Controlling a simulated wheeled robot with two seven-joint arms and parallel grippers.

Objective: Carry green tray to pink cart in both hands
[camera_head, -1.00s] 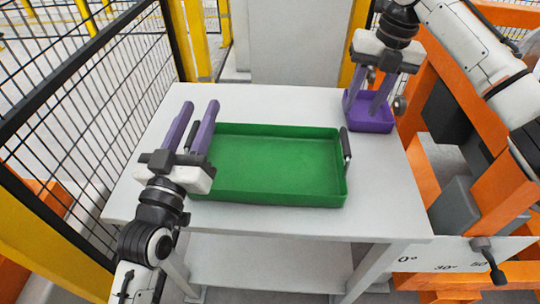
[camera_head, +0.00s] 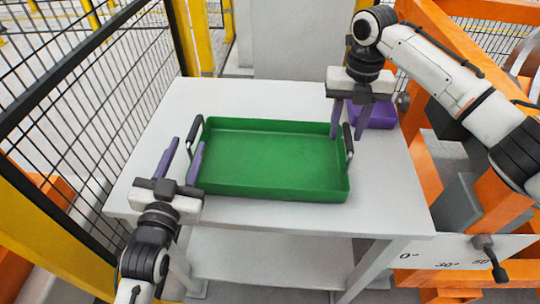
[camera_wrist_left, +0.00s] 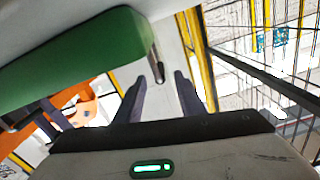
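The green tray (camera_head: 275,162) lies flat and empty on the white table, with a dark handle at its left end (camera_head: 194,132) and another at its right end (camera_head: 348,138). My left gripper (camera_head: 185,150) is open and empty at the tray's left end, short of the left handle. In the left wrist view its two fingers (camera_wrist_left: 160,95) stand apart, with the tray (camera_wrist_left: 80,62) beside them. My right gripper (camera_head: 348,134) is at the right handle with its fingers apart, one on each side of it; contact cannot be made out. No pink cart is in view.
A purple bin (camera_head: 375,114) stands at the table's back right, partly behind my right gripper. A black mesh fence (camera_head: 85,110) runs along the left. An orange frame (camera_head: 430,185) stands close on the right. The white table (camera_head: 250,97) is clear behind the tray.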

